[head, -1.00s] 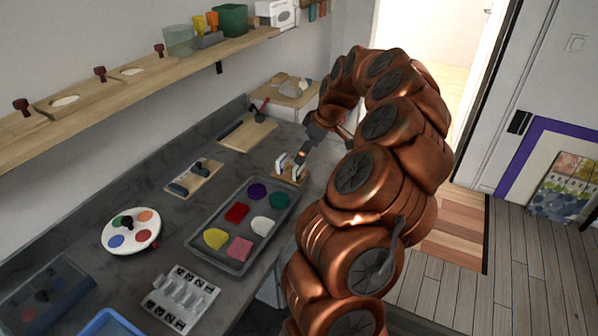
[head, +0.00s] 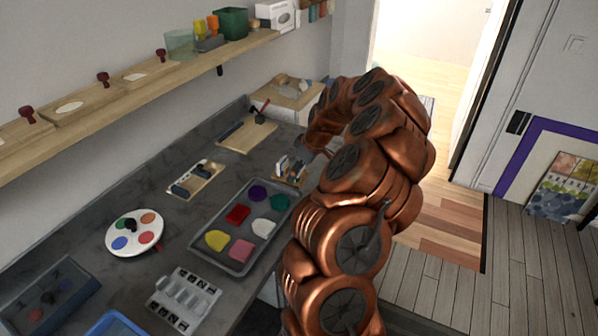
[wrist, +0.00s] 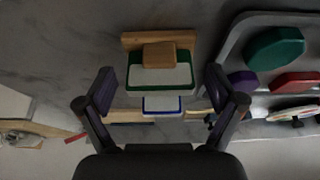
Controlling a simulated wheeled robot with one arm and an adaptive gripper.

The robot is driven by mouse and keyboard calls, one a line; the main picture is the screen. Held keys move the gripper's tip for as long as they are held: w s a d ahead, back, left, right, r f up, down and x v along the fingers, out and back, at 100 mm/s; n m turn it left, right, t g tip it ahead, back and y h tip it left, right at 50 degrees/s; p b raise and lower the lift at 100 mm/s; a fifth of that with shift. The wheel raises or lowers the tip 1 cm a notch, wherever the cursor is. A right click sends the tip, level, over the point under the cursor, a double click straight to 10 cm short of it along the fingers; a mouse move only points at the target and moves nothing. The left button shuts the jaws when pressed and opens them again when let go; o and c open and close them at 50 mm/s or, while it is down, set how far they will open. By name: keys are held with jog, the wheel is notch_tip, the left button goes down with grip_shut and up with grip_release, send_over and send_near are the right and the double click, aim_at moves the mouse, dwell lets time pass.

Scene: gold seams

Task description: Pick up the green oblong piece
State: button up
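In the wrist view a white oblong piece with a green edge (wrist: 160,84) stands on a small wooden stand (wrist: 130,40), between the fingers and farther out than their tips. A white piece with a blue edge (wrist: 161,104) is beside it. A dark green many-sided piece (wrist: 274,49) lies to the right in the grey tray; it also shows in the head view (head: 279,203). My gripper (wrist: 160,83) is open, a finger on each side of the stand, with nothing held. In the head view my arm hides most of the gripper and part of the stand (head: 290,181).
The tray (head: 226,265) also holds purple, red, white, yellow and pink pieces. A round paint palette (head: 134,233), a grey slotted rack (head: 183,300) and a wooden board with dark tools (head: 196,180) lie left of it. A shelf (head: 150,83) runs along the wall.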

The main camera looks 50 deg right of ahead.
jog(key=c, duration=1.2)
jog(key=shift+r, duration=0.1)
